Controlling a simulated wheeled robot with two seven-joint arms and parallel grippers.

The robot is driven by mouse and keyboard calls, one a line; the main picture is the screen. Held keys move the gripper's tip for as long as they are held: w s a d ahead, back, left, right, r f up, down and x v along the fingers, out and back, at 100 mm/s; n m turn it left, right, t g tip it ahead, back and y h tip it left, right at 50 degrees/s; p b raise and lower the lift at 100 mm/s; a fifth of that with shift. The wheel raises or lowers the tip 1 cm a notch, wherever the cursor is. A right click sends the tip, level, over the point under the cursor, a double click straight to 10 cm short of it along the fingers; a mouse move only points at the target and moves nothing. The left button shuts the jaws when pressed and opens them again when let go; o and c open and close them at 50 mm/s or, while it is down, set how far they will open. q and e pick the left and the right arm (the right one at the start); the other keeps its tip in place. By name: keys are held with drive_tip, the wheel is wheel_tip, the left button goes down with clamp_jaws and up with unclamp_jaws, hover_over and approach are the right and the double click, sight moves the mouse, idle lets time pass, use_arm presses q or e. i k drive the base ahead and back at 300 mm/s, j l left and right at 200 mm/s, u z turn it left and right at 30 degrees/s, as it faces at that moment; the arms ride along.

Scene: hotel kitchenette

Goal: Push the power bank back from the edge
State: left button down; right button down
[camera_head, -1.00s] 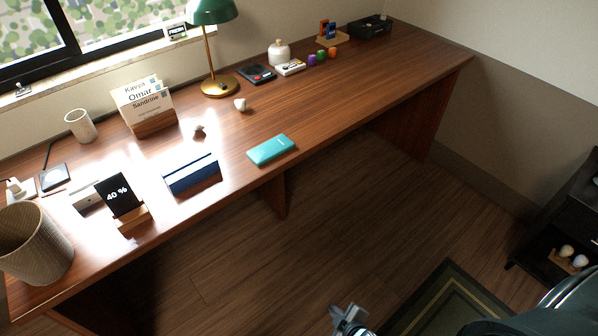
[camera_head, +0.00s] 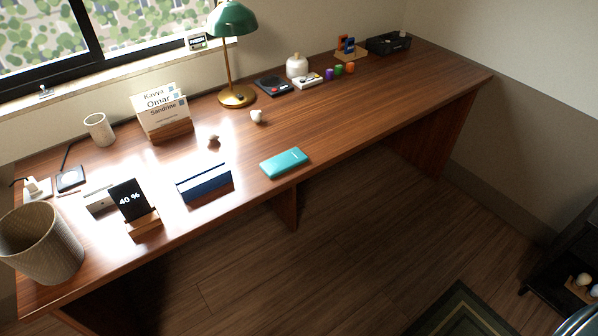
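The power bank is most likely the flat teal block (camera_head: 284,163) lying on the brown wooden desk (camera_head: 330,130). It lies flat, close to the desk's front edge, near the middle of the desk's length. Its lower right corner is nearest the edge; I cannot tell whether it overhangs. Nothing is touching it. Neither of my grippers is in view.
A dark blue box (camera_head: 205,184) stands left of the teal block. A phone on a wooden stand (camera_head: 143,222) and a woven bin (camera_head: 41,243) are further left. A green lamp (camera_head: 236,96) and small white objects stand behind. Desk behind the block is mostly clear.

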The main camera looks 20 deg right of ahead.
sight(274, 167)
drive_tip(key=i+l+u, duration=0.15)
drive_tip(key=l+u, duration=0.2)
drive_tip(key=l, duration=1.2)
drive_tip(key=l+u, duration=0.35)
drive_tip(key=l, duration=1.25)
